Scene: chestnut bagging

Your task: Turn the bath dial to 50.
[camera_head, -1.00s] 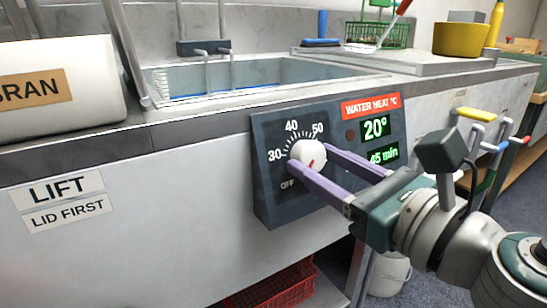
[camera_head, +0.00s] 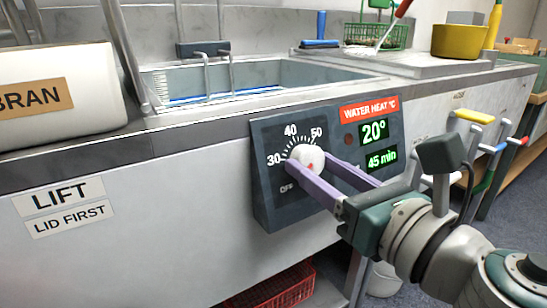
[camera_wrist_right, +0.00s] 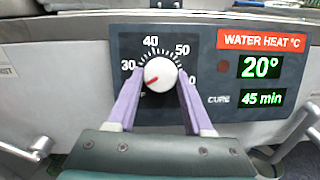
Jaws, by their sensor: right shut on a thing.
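The bath dial is a white round knob (camera_head: 306,159) with a red mark, on a dark control panel (camera_head: 262,205) on the bath's front. Its scale shows 30, 40, 50 and OFF. In the right wrist view, the knob (camera_wrist_right: 160,74) has its red mark pointing to the lower left, below the 30. My right gripper (camera_head: 308,164) has its purple fingers on both sides of the knob and is shut on it; the fingers also show in the right wrist view (camera_wrist_right: 159,88). The green displays read 20° (camera_head: 375,131) and 45 min (camera_head: 382,159). My left gripper is not in view.
The open bath basin (camera_head: 320,71) is above the panel. A white BRAN container (camera_head: 92,72) stands at the left. Coloured handles (camera_head: 475,117) stick out right of my gripper. A red crate (camera_head: 272,290) sits below.

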